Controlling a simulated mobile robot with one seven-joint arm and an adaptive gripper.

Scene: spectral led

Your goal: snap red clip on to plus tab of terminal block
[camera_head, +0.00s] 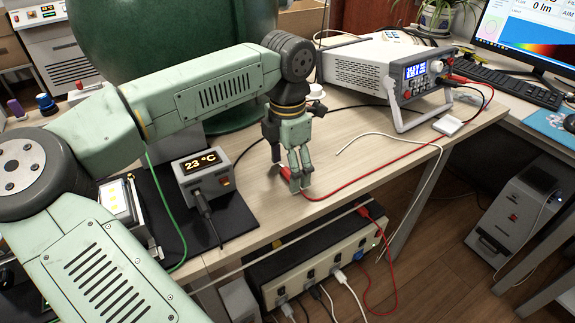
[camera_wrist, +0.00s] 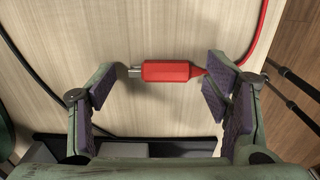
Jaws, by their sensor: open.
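The red clip (camera_wrist: 170,71) lies on the wooden table, with its metal tip to the left and its red cable leaving to the right in the wrist view. My gripper (camera_wrist: 156,95) is open, its dark-padded fingers apart at the two ends of the clip and nothing held. In the head view my gripper (camera_head: 296,184) points down over the table near its front edge, and the red clip (camera_head: 286,173) shows partly behind the fingers. I cannot make out a terminal block with a plus tab for certain.
A bench power supply (camera_head: 375,70) stands at the back right. A temperature display box (camera_head: 202,175) is left of my gripper. A power strip box (camera_head: 315,262) with plugs sits below the table edge. Red, white and black cables cross the table.

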